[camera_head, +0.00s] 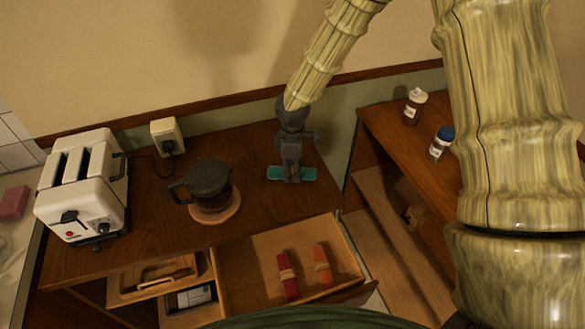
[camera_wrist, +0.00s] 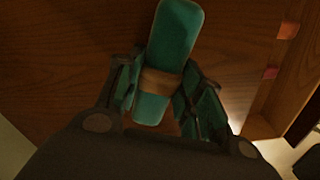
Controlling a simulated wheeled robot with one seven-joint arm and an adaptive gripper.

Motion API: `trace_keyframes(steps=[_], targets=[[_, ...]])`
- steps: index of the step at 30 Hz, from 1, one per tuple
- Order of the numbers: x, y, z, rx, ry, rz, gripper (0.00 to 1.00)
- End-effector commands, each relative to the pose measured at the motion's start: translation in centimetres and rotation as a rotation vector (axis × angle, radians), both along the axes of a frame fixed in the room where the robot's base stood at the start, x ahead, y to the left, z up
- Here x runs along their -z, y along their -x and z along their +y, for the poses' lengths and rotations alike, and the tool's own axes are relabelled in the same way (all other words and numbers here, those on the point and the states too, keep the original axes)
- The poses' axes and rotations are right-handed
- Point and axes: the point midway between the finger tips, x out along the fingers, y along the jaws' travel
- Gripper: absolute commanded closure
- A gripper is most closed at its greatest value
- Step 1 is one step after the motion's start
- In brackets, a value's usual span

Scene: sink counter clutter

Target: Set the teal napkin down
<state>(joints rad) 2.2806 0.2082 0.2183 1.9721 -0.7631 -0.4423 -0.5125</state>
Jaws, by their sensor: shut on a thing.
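The teal napkin (camera_head: 306,174) is a narrow roll with a tan band around its middle. It shows from above in the wrist view (camera_wrist: 176,35), where the band sits between the fingers. My gripper (camera_head: 291,172) points down and is shut on the napkin near its middle, at the right end of the wooden counter (camera_head: 140,225). It also shows in the wrist view (camera_wrist: 155,95). The napkin is at or just above the counter top; I cannot tell whether it touches.
A dark coffee pot (camera_head: 208,178) on a round wooden coaster (camera_head: 216,211) and a white toaster (camera_head: 82,190) stand to the left. The open drawer (camera_head: 245,270) in front holds a red napkin (camera_head: 287,275) and an orange napkin (camera_head: 321,264). Bottles (camera_head: 415,106) stand on the right shelf.

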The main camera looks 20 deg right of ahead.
Motion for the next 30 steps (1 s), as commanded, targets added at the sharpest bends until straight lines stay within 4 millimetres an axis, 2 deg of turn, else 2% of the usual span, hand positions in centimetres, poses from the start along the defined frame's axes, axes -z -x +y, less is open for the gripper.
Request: trace_keyframes(steps=[4,5,8,22,30], targets=[[0.3,0.0,0.0,0.000,0.000,0.000,0.87],[0.3,0.0,0.0,0.000,0.000,0.000,0.61],[0.2,0.0,0.0,0.000,0.000,0.000,0.43],[-0.4,-0.1,0.0,0.001,-0.001,-0.001,0.42],[-3.5,-0.1,0.0,0.001,-0.001,-0.004,0.42]])
